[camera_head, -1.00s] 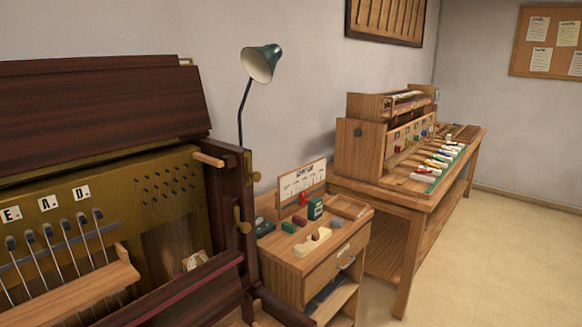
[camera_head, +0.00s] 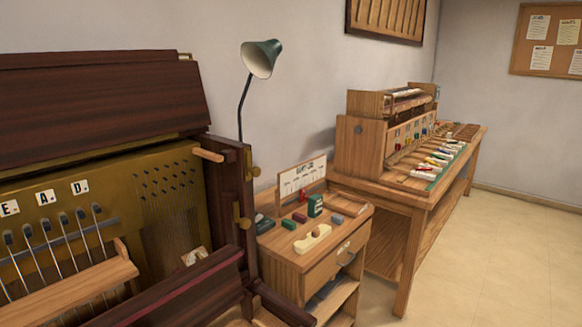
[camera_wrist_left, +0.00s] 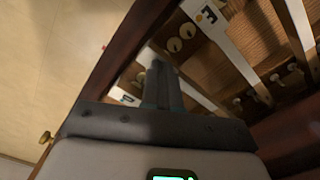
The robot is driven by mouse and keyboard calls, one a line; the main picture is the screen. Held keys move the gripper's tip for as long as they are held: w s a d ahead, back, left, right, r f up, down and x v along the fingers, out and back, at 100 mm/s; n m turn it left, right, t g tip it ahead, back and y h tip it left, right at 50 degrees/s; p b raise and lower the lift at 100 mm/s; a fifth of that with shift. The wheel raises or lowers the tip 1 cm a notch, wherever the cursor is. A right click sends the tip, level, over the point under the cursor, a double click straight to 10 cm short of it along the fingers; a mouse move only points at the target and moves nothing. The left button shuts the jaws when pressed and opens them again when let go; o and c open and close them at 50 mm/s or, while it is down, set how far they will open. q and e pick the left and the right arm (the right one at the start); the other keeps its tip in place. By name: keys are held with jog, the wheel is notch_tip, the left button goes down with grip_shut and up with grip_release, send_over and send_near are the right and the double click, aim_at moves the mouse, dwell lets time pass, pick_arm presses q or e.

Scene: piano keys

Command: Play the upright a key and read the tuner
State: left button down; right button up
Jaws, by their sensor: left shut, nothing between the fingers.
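The opened upright piano (camera_head: 100,95) fills the left of the head view. Its label tiles read E, A (camera_head: 45,197) and D above a row of dark-headed hammers. No gripper shows in the head view. In the left wrist view, my left gripper (camera_wrist_left: 163,75) has its fingers together and empty, above the opened keyboard. A white key (camera_wrist_left: 225,40) with a letter and coloured dots lies right of the fingers. A lit green display (camera_wrist_left: 170,178) shows at the bottom edge; I cannot tell whether it is the tuner. My right gripper is in neither view.
A wooden cabinet (camera_head: 290,258) with small blocks and a green box (camera_head: 315,205) stands right of the piano. A green lamp (camera_head: 262,58) rises behind. A bench (camera_head: 400,195) with a wooden key model stands further back. The floor at right (camera_head: 500,260) is clear.

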pick_arm(q)
jog(key=shift+f, duration=0.5)
notch_tip(320, 180, up, 10)
jog(key=p, duration=0.7)
jog(key=shift+r, duration=0.25)
